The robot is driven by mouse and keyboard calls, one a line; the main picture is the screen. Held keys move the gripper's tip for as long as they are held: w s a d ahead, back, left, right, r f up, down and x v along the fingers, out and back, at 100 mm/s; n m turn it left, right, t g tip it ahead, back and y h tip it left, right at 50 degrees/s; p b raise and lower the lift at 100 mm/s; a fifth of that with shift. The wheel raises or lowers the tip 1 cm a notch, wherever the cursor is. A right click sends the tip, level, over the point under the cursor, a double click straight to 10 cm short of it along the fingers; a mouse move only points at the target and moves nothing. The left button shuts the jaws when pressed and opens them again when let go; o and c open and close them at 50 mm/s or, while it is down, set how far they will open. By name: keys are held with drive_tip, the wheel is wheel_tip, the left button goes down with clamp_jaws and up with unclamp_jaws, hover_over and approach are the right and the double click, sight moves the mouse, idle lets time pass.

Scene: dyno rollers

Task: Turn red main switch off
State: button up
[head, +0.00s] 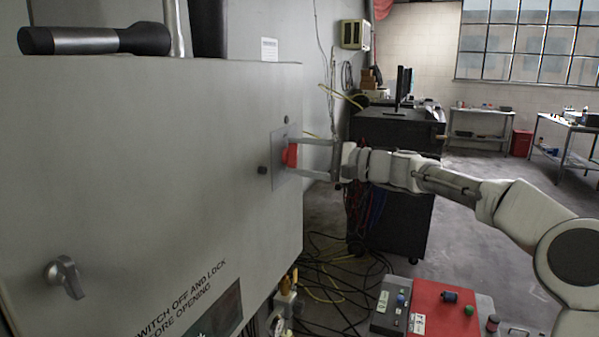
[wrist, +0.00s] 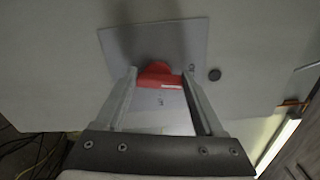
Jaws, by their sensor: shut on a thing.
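The red main switch (head: 290,156) sits on a light metal plate (head: 281,178) on the right part of the grey cabinet face. My gripper (head: 298,156) reaches it from the right, with one finger above and one below the red handle. In the wrist view the red switch (wrist: 160,76) lies between the tips of my two fingers (wrist: 161,80), in front of the plate (wrist: 186,40). The gripper is shut on the red switch. The fingers partly cover the sides of the handle, and its exact angle is hard to read.
The grey cabinet (head: 150,150) fills the left side, with a small silver latch (head: 66,275) at lower left. A red control box (head: 445,308) stands below my arm. Cables (head: 335,270) lie on the floor. A dark workbench (head: 400,130) stands behind my arm.

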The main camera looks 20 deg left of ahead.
drive_tip(key=shift+f+n+b, duration=0.15)
drive_tip(key=shift+n+b, duration=0.85)
drive_tip(key=shift+n, duration=0.1)
drive_tip(key=o, duration=1.4)
drive_tip(key=shift+c, duration=0.2)
drive_tip(key=shift+d, duration=0.1)
drive_tip(key=s+d, duration=0.1)
drive_tip(key=d, duration=1.6)
drive_tip(key=shift+s, duration=0.25)
drive_tip(key=shift+d, duration=0.1)
